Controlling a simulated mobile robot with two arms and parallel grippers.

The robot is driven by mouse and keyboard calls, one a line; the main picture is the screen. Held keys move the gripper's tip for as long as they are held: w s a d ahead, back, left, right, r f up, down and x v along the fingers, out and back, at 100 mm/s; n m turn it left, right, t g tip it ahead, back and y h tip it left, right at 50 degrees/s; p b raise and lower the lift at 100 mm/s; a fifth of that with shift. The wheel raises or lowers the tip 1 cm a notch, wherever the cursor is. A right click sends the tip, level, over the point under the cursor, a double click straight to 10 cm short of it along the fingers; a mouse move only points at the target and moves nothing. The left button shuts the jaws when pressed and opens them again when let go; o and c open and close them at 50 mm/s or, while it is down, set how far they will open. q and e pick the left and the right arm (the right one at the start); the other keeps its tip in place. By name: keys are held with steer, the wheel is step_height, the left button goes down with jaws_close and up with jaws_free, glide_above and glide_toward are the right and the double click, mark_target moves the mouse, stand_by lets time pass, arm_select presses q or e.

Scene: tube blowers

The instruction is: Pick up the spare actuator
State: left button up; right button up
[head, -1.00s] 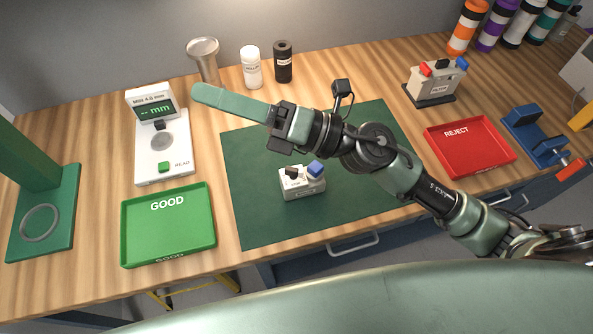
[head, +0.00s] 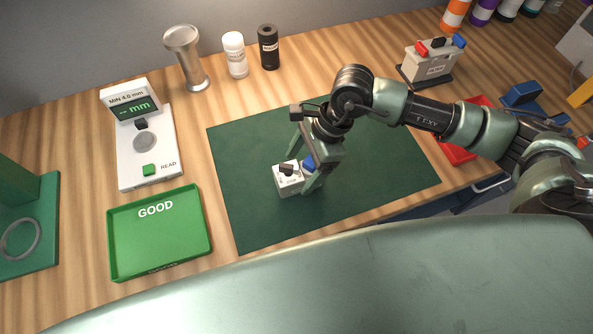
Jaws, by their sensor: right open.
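A small white block (head: 288,183) with a black part and a blue part (head: 309,164) on top sits on the green mat (head: 240,225). I cannot read its label, and its right side is partly hidden by my right gripper. My right gripper (head: 307,168) points down over the block's right end, open, with its fingers around the blue part. I cannot tell whether they touch it. A larger grey block (head: 430,67) with red, black and blue parts stands on a dark base at the back right. I cannot tell which item is called the spare actuator. My left gripper is out of view.
A green GOOD tray (head: 160,240) and a white gauge (head: 150,160) lie left of the mat. A metal cup (head: 187,60), a white bottle (head: 235,58) and a black bottle (head: 268,48) stand behind. The red tray (head: 455,150) is partly behind my right arm.

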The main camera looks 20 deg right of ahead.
steer(key=shift+x, duration=1.5)
steer(key=c, duration=1.7)
steer(key=shift+w+r, duration=0.1)
steer(key=shift+r, duration=0.05)
jaws_close()
steer(key=shift+a+r, duration=0.1)
steer(key=shift+r, duration=0.05)
